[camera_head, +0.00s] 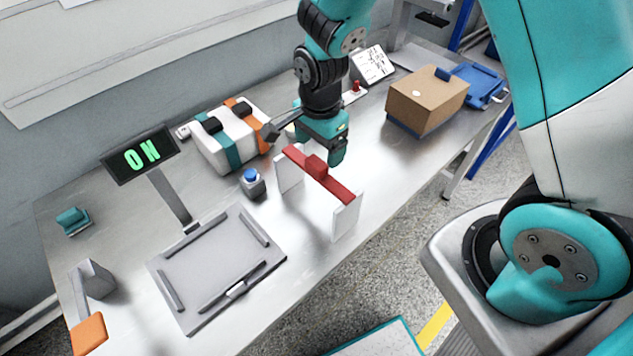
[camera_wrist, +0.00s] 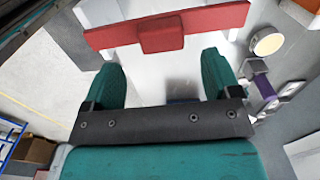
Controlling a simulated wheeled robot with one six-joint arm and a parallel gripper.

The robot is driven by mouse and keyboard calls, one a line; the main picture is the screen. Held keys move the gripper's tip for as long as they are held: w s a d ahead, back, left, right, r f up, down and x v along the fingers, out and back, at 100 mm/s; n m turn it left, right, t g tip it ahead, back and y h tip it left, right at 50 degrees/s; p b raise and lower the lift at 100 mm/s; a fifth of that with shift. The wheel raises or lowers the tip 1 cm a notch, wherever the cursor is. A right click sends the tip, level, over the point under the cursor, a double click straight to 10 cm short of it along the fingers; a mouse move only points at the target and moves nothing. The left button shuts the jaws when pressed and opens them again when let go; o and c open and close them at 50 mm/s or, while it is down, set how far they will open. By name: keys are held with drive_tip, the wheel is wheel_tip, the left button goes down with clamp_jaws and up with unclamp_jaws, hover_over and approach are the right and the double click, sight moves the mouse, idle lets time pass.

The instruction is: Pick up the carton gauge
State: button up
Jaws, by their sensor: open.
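The carton gauge (camera_head: 320,178) looks like a red bar with a raised red block in its middle and a white leg at each end. It stands upright on the metal bench near the front edge. My gripper (camera_head: 322,140) is just behind and above it in the head view, open and empty. In the wrist view the teal fingers of my gripper (camera_wrist: 160,68) are spread wide. The red block of the gauge (camera_wrist: 161,34) lies beyond the fingertips, roughly centred between them and apart from them.
A cardboard box (camera_head: 427,97) stands to the right on the bench. A striped white, teal and orange unit (camera_head: 225,140) and a blue button (camera_head: 251,178) are to the left. An "ON" display (camera_head: 140,155) stands behind a grey tray (camera_head: 218,262). Bench space right of the gauge is clear.

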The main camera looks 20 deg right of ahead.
sight(317, 161)
drive_tip(key=shift+a+f+p, duration=0.15)
drive_tip(key=shift+f+p, duration=0.35)
drive_tip(key=shift+f, duration=0.85)
drive_tip(key=shift+a+f+p, duration=0.15)
drive_tip(key=shift+f+p, duration=0.35)
drive_tip(key=shift+f, duration=0.8)
drive_tip(key=c, duration=1.3)
drive_tip(key=shift+c, duration=0.2)
drive_tip(key=shift+r, duration=0.15)
